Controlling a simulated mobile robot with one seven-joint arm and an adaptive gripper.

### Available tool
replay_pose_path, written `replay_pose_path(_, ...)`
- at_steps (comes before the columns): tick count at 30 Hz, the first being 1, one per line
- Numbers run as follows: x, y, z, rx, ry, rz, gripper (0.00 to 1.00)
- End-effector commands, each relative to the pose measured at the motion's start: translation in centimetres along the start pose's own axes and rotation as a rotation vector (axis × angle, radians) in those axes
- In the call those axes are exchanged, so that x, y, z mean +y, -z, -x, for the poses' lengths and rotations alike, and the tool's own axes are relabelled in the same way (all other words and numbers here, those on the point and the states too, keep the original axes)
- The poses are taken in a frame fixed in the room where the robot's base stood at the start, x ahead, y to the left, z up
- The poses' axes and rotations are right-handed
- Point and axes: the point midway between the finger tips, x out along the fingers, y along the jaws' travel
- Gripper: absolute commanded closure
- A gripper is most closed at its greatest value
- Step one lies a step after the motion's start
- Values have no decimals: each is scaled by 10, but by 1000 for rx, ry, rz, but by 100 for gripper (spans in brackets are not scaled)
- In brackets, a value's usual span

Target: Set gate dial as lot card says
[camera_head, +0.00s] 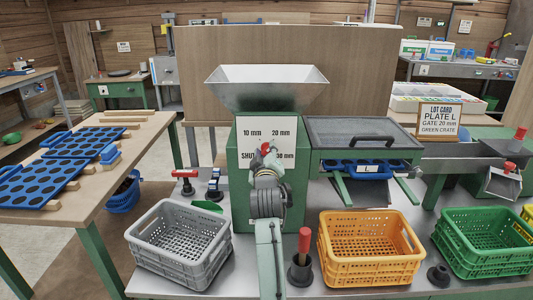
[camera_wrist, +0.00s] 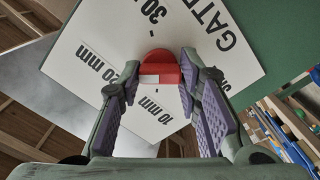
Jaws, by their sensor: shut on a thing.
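The gate dial is a white square plate (camera_head: 244,150) on the front of a green machine, marked 10 mm, 20 mm, 30 mm and SHUT. Its red knob (camera_wrist: 159,66) sits at the plate's middle in the wrist view, with a pale band on it. My gripper (camera_wrist: 159,80) is shut on the knob, one purple-padded finger on each side. In the head view my gripper (camera_head: 266,155) covers most of the knob and part of the lettering. Which mark the knob points to I cannot tell. The lot card (camera_head: 439,119) reads PLATE L, GATE 20 mm, GREEN CRATE.
A metal hopper (camera_head: 267,95) tops the machine. A blue plate labelled L (camera_head: 345,168) sits in the unit to the right. Grey (camera_head: 165,254), orange (camera_head: 372,272) and green (camera_head: 490,262) crates stand in front. A red-handled tool (camera_head: 304,242) stands upright near my arm.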

Motion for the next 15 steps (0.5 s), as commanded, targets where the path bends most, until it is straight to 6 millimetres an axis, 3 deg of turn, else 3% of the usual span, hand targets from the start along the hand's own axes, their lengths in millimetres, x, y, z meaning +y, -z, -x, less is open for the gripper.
replay_pose_path(15, 0, 0, 0, -1, 1, 70, 96)
